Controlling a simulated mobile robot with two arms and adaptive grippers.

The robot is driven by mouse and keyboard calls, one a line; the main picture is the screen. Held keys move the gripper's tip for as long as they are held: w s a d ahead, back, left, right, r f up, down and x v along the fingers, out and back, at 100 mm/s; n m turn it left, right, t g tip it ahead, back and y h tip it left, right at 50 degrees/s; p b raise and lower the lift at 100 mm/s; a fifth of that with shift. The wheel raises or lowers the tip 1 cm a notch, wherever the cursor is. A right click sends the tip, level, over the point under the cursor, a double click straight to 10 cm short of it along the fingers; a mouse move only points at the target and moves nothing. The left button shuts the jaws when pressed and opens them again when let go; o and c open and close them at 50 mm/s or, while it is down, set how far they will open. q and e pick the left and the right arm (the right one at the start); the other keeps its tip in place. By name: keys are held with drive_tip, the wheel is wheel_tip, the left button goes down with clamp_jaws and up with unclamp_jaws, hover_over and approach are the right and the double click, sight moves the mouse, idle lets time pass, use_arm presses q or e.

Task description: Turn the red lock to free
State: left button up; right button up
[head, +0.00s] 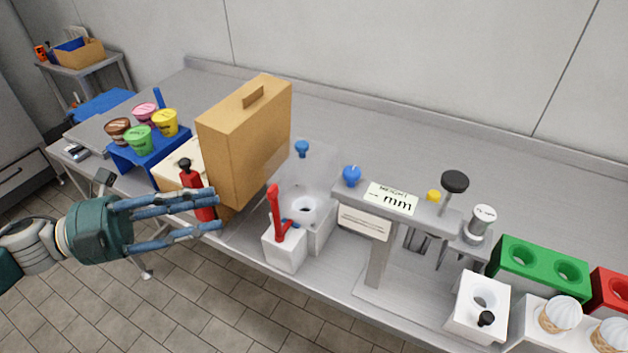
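Two red parts show in the head view, and neither bears a label that I can read. A red lever (277,212) stands up from a small white block (284,251) at the bench's front edge. A red piece with a black knob (185,172) stands left of the tan box, partly hidden by my upper fingers. My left gripper (219,209) comes in from the left with its blue fingers spread apart and pointing right. Its fingertips overlap the lower red piece in the picture; contact cannot be told. A gap lies between the fingertips and the red lever. My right gripper is out of view.
A tall tan box (243,145) stands behind the fingertips. A clear guard (315,180) with blue knobs stands behind the lever. A grey measuring stand (378,255) is to the right. A blue rack (150,155) with several cups is at left. The bench's back is clear.

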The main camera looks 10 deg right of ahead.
sight(269, 194)
use_arm(q)
drive_tip(key=d+p, duration=0.1)
drive_tip(key=d, duration=0.1)
drive_tip(key=w+d+p, duration=0.1)
drive_tip(key=d, duration=0.2)
drive_tip(key=d+p, duration=0.1)
drive_tip(key=d, duration=0.2)
drive_tip(key=shift+w+r, duration=0.15)
drive_tip(key=shift+w+d+p, duration=0.15)
drive_tip(key=shift+d+p, duration=0.2)
drive_tip(key=shift+d, duration=0.7)
drive_tip(key=shift+f, duration=0.2)
drive_tip(key=shift+c, duration=1)
drive_tip(key=shift+w, duration=0.1)
clamp_jaws()
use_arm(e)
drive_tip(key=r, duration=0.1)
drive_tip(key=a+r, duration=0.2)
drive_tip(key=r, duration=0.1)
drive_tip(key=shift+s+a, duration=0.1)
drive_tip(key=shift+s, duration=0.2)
